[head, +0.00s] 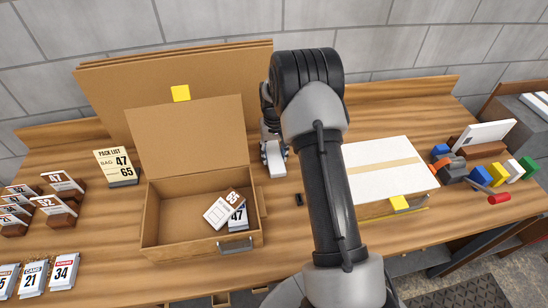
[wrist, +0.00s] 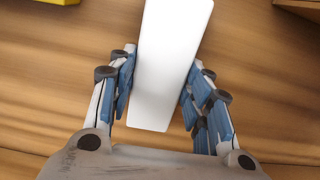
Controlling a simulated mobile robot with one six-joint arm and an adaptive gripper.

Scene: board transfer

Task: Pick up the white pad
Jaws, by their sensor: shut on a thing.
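The white pad (wrist: 168,65) is a plain white oblong block, and in the wrist view it lies lengthwise between the two blue-padded fingers of my gripper (wrist: 160,90). The fingers are shut on its long sides. I cannot tell whether the pad touches the table.
An open wooden box (head: 163,242) holds several cards. A pack list sign (head: 116,167) stands to its left, with numbered cards further left. A white-topped carton (head: 385,170) is at right, near coloured blocks (head: 478,174). A small black item (head: 299,199) lies on the table (head: 285,235).

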